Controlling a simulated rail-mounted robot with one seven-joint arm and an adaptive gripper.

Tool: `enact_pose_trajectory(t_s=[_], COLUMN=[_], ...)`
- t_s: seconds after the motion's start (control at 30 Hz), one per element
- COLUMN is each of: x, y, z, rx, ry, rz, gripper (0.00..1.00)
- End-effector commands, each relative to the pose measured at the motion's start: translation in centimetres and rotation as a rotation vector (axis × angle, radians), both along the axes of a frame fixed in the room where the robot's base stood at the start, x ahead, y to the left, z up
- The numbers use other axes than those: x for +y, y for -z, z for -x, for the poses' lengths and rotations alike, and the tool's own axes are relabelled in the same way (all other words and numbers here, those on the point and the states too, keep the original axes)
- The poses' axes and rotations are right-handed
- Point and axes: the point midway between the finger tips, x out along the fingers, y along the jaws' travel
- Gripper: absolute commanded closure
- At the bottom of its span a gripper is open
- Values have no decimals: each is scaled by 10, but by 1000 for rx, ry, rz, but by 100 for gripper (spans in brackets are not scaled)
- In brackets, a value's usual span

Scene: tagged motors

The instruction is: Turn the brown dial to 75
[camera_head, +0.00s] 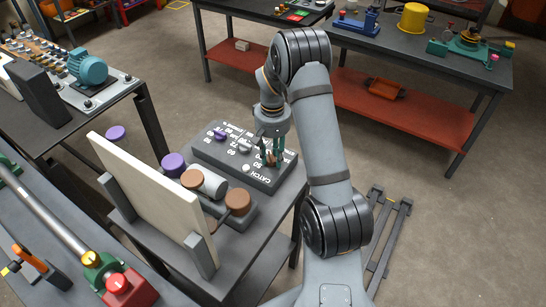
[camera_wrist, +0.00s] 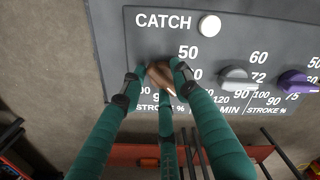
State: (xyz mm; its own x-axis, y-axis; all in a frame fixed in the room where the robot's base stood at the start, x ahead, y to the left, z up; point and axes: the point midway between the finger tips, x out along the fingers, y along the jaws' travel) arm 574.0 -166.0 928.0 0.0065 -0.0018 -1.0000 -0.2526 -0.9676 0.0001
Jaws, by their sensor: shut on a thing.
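The brown dial (camera_wrist: 160,75) is on a dark grey panel (camera_wrist: 165,40) with white numbers, below the word CATCH and left of a grey dial (camera_wrist: 237,79) and a purple dial (camera_wrist: 296,82). My gripper (camera_wrist: 158,78) has its green fingers shut around the brown dial, which they partly cover. The numbers next to it are partly hidden, so I cannot tell its setting. In the head view, my gripper (camera_head: 274,155) reaches down onto the near right end of the panel (camera_head: 205,155), over the brown dial (camera_head: 269,158).
A round white button (camera_wrist: 209,26) sits beside CATCH. On the same table, a cream board (camera_head: 150,200) stands upright beside brown-capped and purple-capped motors (camera_head: 236,201). A side table with a teal motor (camera_head: 88,66) is at the left. Open floor (camera_head: 430,220) lies to the right.

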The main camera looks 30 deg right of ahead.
Motion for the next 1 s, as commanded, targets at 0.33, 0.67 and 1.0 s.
enact_pose_trajectory(t_s=[0.33, 0.67, 1.0], x=[6, 5, 3], y=[3, 3, -3], z=[6, 5, 2], rx=[21, 18, 8], ry=[9, 7, 7], rz=[-9, -8, -4], gripper=[96, 54, 54])
